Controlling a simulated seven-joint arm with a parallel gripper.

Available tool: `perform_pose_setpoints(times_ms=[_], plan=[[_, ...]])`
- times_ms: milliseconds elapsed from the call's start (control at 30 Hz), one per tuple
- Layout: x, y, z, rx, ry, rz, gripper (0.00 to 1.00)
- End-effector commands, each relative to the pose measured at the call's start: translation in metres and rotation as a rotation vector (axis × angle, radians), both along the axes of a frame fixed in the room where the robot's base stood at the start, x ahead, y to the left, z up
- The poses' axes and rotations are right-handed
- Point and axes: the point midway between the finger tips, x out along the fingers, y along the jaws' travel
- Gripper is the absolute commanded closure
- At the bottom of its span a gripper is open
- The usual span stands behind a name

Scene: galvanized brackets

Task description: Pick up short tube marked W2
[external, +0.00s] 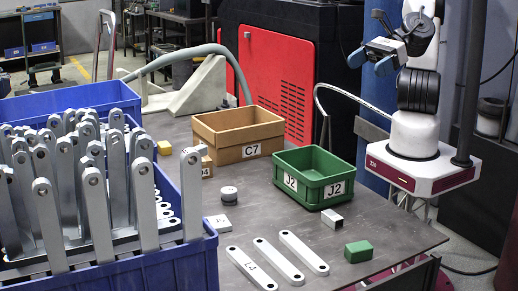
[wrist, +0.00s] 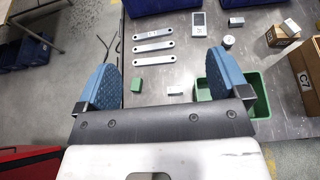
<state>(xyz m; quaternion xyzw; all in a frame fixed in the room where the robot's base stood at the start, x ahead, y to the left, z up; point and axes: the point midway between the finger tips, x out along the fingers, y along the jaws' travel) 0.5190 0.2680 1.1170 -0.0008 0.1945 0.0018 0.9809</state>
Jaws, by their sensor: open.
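No W2 mark can be read in either view. A small grey block with a dark end (external: 332,218), which looks like a short square tube, lies on the table in front of the green bin. It appears as a small pale block in the wrist view (wrist: 175,90), between my fingers' lines and near the palm edge. My gripper (external: 371,64) is open and empty, raised well above the table at the upper right of the external view. Its two blue fingers stand wide apart in the wrist view (wrist: 163,72).
A green bin J2 (external: 311,199), tan box C7 (external: 240,151), green block (external: 358,251), round grey piece (external: 229,195) and flat J5 piece (external: 219,223) stand on the table. Several flat bars (external: 278,260) lie in front. A blue crate (external: 165,268) of upright brackets fills the left.

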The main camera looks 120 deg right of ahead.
Motion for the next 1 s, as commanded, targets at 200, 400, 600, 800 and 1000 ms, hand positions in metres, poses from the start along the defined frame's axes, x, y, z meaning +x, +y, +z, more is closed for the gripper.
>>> perform_pose_setpoints(times_ms=[200, 400, 600, 800, 1000], plan=[[0.000, 0.000, -0.062, -0.004, 0.005, 0.000, 0.06], [-0.001, -0.001, -0.147, -0.006, 0.007, 0.000, 0.06], [-0.001, -0.001, -0.244, -0.005, 0.007, 0.000, 0.06], [-0.001, -0.001, -0.313, -0.002, 0.005, 0.000, 0.06], [0.000, 0.000, -0.347, 0.000, 0.002, 0.000, 0.06]])
